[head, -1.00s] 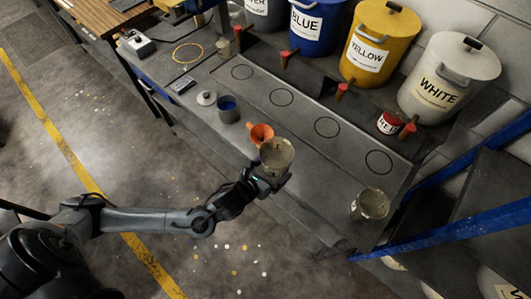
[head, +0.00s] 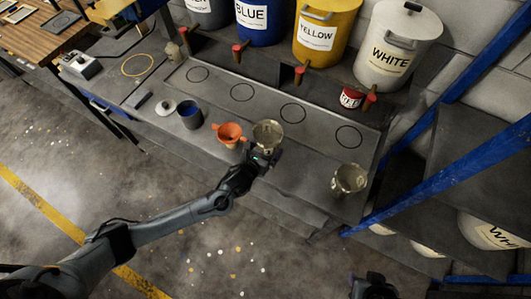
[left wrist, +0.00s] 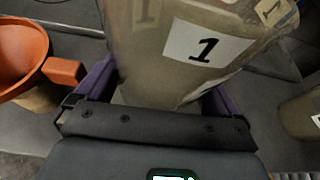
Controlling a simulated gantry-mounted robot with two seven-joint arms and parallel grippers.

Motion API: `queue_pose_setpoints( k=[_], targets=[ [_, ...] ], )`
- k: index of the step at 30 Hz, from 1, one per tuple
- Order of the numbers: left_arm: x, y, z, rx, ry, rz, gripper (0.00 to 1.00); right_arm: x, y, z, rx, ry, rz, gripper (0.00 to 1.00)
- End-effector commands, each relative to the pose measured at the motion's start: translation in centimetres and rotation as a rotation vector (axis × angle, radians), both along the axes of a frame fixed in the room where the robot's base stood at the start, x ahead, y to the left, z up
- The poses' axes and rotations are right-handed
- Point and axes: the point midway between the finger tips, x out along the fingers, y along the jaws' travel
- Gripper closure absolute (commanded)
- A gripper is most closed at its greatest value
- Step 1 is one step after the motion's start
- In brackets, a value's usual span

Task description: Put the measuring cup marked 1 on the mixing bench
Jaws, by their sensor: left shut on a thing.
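The measuring cup marked 1 (left wrist: 195,45) is a beige, worn cup with a white label bearing a black 1. My left gripper (left wrist: 160,100) is shut on it, with purple fingers on both sides. In the head view the cup (head: 268,133) is upright over the front part of the mixing bench (head: 300,175), just right of the orange funnel (head: 229,131). I cannot tell whether its base touches the bench. My left gripper (head: 263,157) is on its near side. A dark part at the bottom edge looks like my right gripper (head: 374,287); its fingers are unclear.
A second beige cup (head: 349,179) stands on the bench to the right. A blue-lined pot (head: 190,115) and a pale lid (head: 167,107) are left of the funnel. A blue upright (head: 440,165) borders the right.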

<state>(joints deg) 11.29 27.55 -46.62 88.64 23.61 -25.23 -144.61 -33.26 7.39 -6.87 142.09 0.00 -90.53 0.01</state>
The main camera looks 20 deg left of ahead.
Motion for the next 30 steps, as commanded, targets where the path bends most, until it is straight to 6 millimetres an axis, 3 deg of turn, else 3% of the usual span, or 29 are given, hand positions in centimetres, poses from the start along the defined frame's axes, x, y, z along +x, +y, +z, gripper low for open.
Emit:
queue_pose_setpoints(
  k=[7, 22, 23, 30],
  targets=[
    [-0.1, 0.0, -3.1, 0.0, 0.002, 0.001, 0.62, 0.0, 0.1, -0.1, 0.004, 0.0, -0.003, 0.57],
    [-0.1, 0.0, -3.9, 0.001, 0.001, 0.001, 0.62, 0.0, 0.3, -0.3, 0.012, -0.001, -0.008, 0.57],
    [-0.1, 0.0, -3.8, 0.001, 0.001, 0.001, 0.0, 0.0, 0.3, -0.2, 0.012, -0.001, -0.008, 0.57],
    [-0.1, 0.0, -3.7, 0.0, 0.001, 0.0, 0.0, 0.0, 0.3, -0.1, 0.011, -0.001, -0.007, 0.57]
  ],
)
